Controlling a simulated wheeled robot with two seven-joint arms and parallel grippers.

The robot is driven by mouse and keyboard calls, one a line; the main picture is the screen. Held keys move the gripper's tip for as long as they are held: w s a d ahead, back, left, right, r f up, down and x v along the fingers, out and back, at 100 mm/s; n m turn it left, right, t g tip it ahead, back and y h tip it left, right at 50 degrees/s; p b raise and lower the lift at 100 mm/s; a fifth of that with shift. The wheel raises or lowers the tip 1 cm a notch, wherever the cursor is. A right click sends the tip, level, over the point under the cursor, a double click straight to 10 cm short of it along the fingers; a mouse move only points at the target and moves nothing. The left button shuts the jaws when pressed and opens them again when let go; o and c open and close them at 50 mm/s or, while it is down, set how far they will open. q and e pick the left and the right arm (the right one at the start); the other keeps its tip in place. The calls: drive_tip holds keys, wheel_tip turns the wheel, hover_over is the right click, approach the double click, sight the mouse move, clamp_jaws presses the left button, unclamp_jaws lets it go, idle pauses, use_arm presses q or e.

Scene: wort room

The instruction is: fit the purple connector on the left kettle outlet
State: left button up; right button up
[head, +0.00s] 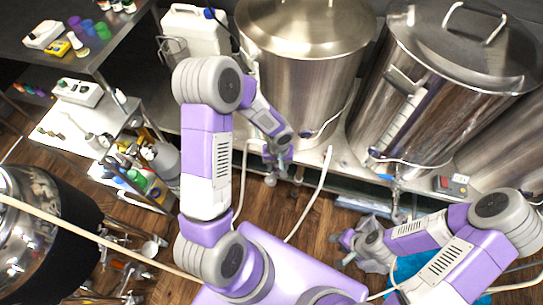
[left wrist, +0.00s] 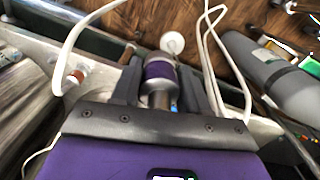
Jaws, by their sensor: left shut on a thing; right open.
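The left kettle (head: 300,75) is a tall steel pot on the metal bench in the head view. My left gripper (head: 277,168) is at its front, near the bench edge. In the left wrist view, my left gripper (left wrist: 158,92) is shut on the purple connector (left wrist: 159,70), a silver cylinder with a purple band. The fingers hide its sides. I cannot tell whether it touches the left kettle's outlet, which I cannot make out clearly. My right gripper (head: 348,240) is open, low in front of the bench, right of my left gripper.
A second steel kettle (head: 440,90) stands to the right. White hoses (head: 318,190) hang from the bench front near my left gripper. A white jerrycan (head: 196,32) stands left of the kettle. A cluttered shelf (head: 85,125) is at the left. Wooden floor (head: 305,215) shows below.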

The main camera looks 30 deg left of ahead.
use_arm(q)
drive_tip(key=shift+s+a+r+n+p, duration=0.1)
drive_tip(key=shift+s+a+n+p, duration=0.15)
drive_tip(key=shift+a+n+p, duration=0.5)
drive_tip(key=b, duration=0.5)
hover_over(271, 179)
drive_tip(key=shift+n, duration=0.35)
wheel_tip(271, 179, down, 7)
drive_tip(key=shift+r, duration=0.1)
drive_tip(key=shift+f+b, duration=0.4)
drive_tip(key=shift+b, duration=0.1)
drive_tip(key=shift+f+b, duration=1.2)
drive_tip(key=shift+b, duration=0.35)
drive_tip(key=o, duration=1.2)
drive_tip(key=shift+o, duration=0.2)
